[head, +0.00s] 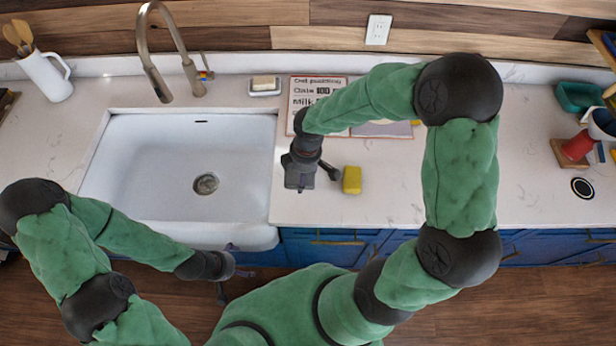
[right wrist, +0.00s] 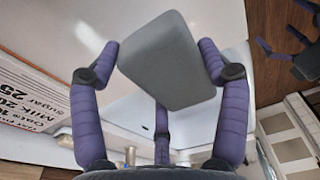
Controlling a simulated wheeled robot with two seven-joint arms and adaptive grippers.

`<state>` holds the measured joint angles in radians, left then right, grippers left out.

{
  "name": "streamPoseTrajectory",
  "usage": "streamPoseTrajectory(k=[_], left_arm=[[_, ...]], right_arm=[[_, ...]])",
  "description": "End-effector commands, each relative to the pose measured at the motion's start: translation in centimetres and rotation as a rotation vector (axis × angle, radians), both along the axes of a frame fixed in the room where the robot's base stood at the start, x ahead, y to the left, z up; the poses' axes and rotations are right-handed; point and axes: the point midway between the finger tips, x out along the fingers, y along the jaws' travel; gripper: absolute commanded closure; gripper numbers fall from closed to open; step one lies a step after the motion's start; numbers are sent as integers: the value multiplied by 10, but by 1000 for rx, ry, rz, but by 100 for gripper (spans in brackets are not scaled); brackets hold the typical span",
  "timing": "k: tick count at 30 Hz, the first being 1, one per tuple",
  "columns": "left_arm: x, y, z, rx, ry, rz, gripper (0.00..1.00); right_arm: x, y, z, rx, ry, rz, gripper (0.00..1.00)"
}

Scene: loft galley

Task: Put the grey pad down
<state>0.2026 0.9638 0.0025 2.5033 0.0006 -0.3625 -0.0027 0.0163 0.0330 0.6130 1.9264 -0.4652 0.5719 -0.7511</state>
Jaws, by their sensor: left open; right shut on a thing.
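The grey pad (right wrist: 170,62) is a flat rounded block. In the right wrist view it sits between the purple fingers of my right gripper (right wrist: 160,58), tilted and held clear of the pale surface behind it. In the head view my right gripper (head: 302,182) hangs over the counter by the sink's right edge; the pad is hard to tell from the gripper there. My left gripper (head: 226,272) is open and empty in front of the sink's near edge, above the floor.
A yellow block (head: 351,180) lies on the counter (head: 390,205) just right of my right gripper. A lettered board (head: 302,92) lies behind it, partly under my arm. The white sink (head: 150,165) is to the left.

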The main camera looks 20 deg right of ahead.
Motion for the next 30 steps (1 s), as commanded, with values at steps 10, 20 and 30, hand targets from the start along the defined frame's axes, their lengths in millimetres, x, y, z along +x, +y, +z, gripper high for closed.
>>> streamPoseTrajectory(k=[10, 20, 30], left_arm=[[0, 0, -4, 0, 0, 0, 1], [0, 0, -11, 0, 0, 0, 1], [0, 0, -12, 0, 0, 0, 1]], right_arm=[[13, -23, -32, 0, -1, 0, 51], [16, -29, -68, 0, 1, 0, 51], [17, -29, -72, 0, -2, 0, 51]])
